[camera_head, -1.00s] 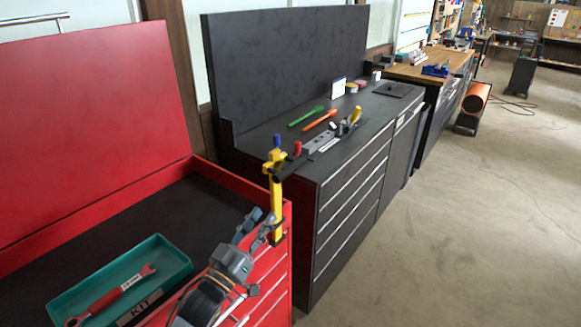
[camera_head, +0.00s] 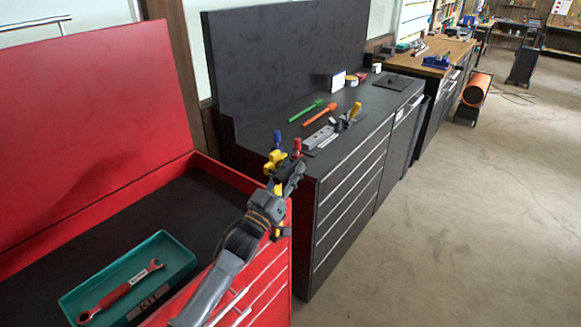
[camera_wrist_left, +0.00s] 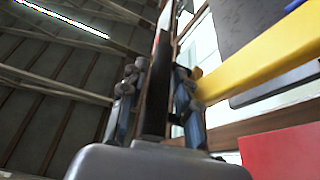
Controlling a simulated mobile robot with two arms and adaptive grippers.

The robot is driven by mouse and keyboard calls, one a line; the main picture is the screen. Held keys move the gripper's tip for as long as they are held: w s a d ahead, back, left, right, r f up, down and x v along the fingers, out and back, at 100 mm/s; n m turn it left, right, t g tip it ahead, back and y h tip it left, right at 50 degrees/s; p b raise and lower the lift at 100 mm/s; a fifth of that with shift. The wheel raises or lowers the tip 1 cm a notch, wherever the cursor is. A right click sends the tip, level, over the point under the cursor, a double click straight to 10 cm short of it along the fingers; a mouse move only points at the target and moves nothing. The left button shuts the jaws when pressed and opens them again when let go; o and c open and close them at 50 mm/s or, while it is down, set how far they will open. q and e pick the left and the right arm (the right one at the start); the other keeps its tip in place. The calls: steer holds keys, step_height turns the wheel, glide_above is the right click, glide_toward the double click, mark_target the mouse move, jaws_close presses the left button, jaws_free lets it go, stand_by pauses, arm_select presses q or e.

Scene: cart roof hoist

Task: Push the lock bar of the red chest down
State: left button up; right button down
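The red chest (camera_head: 221,174) stands at the left with its lid (camera_head: 85,120) raised. At its near right corner is a yellow post (camera_head: 274,160) with a blue knob (camera_head: 277,138). The dark lock bar with its red tip (camera_head: 297,145) slants up to the right from the post. My left gripper (camera_head: 285,174) is at the post, just under the bar, and hides part of both. In the left wrist view the dark bar (camera_wrist_left: 156,100) runs between my two parted fingers, and the yellow post (camera_wrist_left: 260,55) shows at the right. My right gripper is not in view.
A teal kit tray (camera_head: 180,262) with a red wrench (camera_head: 125,290) lies in the chest. A dark workbench (camera_head: 250,135) with green and orange tools stands beyond, close to the post. The floor (camera_head: 450,240) at the right is clear.

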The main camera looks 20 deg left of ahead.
arm_select(q)
steer(key=shift+w, duration=0.1)
jaws_close()
step_height(320, 180, down, 19)
steer(key=b, duration=1.4)
steer(key=shift+r+b, duration=0.2)
steer(key=shift+b, duration=0.2)
jaws_free()
